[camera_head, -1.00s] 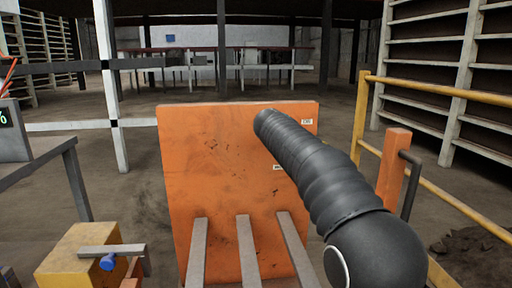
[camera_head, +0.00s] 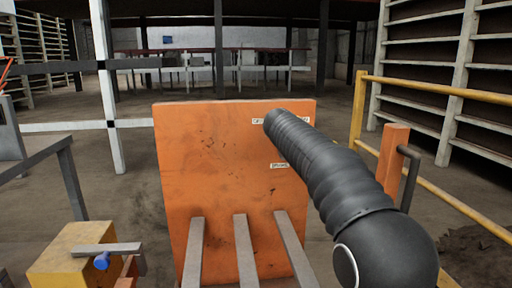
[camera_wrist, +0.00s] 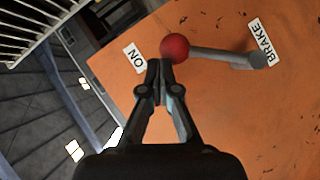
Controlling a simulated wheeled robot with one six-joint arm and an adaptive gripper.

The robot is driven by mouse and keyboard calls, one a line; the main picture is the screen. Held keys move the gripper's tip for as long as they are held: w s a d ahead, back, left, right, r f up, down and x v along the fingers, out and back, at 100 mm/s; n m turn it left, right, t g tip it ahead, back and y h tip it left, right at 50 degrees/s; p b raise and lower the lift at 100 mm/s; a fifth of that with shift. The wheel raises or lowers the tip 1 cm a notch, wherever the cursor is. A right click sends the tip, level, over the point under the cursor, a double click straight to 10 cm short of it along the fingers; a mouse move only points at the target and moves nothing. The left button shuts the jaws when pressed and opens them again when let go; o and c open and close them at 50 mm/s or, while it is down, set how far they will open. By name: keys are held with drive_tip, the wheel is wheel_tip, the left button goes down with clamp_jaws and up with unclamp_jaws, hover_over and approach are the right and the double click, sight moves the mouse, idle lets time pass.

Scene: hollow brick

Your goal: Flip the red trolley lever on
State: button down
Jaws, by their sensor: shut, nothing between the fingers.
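The lever (camera_wrist: 222,55) is a grey rod with a red ball knob (camera_wrist: 174,47), seen in the wrist view. The rod runs left from a grey end beside the BRAKE label (camera_wrist: 262,41); the knob is near the ON label (camera_wrist: 134,58). My gripper (camera_wrist: 160,68) is shut and empty. Its fingertips are at the knob's lower left, on the side towards ON; I cannot tell whether they touch it. In the head view the orange panel (camera_head: 215,165) stands upright. My arm hides the lever and the gripper there.
Grey bars (camera_head: 245,250) stick out in front of the panel. A yellow block (camera_head: 70,250) with a grey handle and blue knob is at lower left. A yellow railing (camera_head: 440,90) runs along the right. Open floor lies behind the panel.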

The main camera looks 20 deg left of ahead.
drive_tip(key=shift+f, duration=0.1)
drive_tip(key=s+r, duration=0.7)
drive_tip(key=s, duration=0.4)
drive_tip(key=shift+a+r, duration=0.15)
drive_tip(key=shift+r, duration=0.1)
